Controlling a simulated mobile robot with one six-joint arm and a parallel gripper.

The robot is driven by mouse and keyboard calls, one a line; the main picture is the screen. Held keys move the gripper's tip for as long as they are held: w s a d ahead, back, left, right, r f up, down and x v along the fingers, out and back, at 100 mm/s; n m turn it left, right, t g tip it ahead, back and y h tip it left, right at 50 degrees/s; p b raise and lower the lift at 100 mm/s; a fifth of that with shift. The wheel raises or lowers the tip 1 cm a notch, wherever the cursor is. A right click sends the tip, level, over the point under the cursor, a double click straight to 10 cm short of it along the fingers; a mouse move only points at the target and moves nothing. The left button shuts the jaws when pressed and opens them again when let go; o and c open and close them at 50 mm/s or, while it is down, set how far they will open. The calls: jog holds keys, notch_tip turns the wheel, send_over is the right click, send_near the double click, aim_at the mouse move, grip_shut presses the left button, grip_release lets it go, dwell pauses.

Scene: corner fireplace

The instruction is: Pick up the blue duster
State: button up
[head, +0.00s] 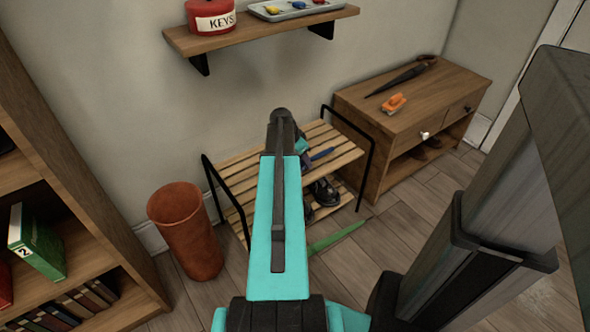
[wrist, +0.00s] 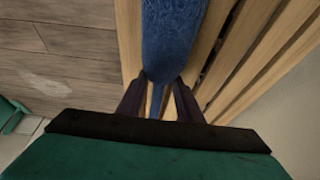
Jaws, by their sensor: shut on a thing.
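The blue duster (wrist: 170,40) has a fluffy textured head and a thin blue handle. In the wrist view its head extends away from my gripper (wrist: 158,88), over the wooden slats. My gripper's two dark fingers are shut on the handle just below the head. In the head view a bit of the blue duster (head: 322,153) shows beside my gripper (head: 303,143), at the slatted rack's top. My arm hides the rest there. I cannot tell whether the duster touches the slats.
The slatted shoe rack (head: 240,167) has dark shoes (head: 325,192) below. A wooden cabinet (head: 440,92) at right bears an orange brush (head: 394,103) and a dark long tool (head: 400,77). A brown bin (head: 186,232) stands left. A green pointed thing (head: 335,238) lies on the floor.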

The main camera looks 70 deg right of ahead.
jog(key=shift+r, duration=0.1)
jog(key=shift+r, duration=0.55)
jog(key=shift+s+a+r+p, duration=0.1)
jog(key=shift+r+p, duration=0.2)
jog(key=shift+r, duration=0.35)
jog(key=shift+s+a+r+p, duration=0.1)
jog(key=shift+r+p, duration=0.2)
jog(key=shift+r, duration=0.3)
jog(key=s+a+r+p, duration=0.1)
jog(key=s+a+p, duration=0.3)
jog(key=s+a, duration=0.4)
jog(key=shift+s+a+r, duration=0.15)
jog(key=shift+s+r, duration=0.05)
jog(key=shift+s, duration=1.05)
jog(key=shift+s+p, duration=0.1)
jog(key=shift+p, duration=0.25)
